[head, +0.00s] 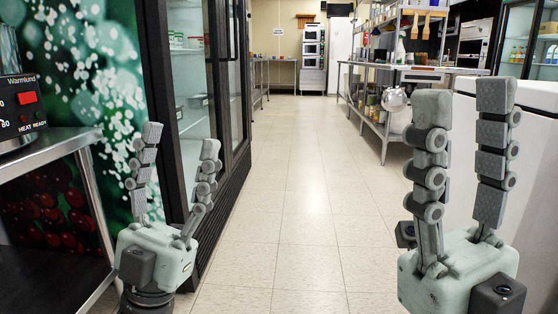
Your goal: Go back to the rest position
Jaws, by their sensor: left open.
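My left gripper (181,142) is raised upright at the left side of the head view, its fingers spread and nothing between them. My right gripper (463,95) is raised upright at the right side, closer to the camera. Its two fingers stand apart with an empty gap between them. Neither gripper is seen holding anything.
A clear tiled floor aisle (290,200) runs ahead between the grippers. Glass-door fridges (235,75) line the left, near a metal stand (50,150) with a Warmlund warmer (22,105). A white counter (540,170) is close behind my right gripper; steel shelving (350,90) stands beyond.

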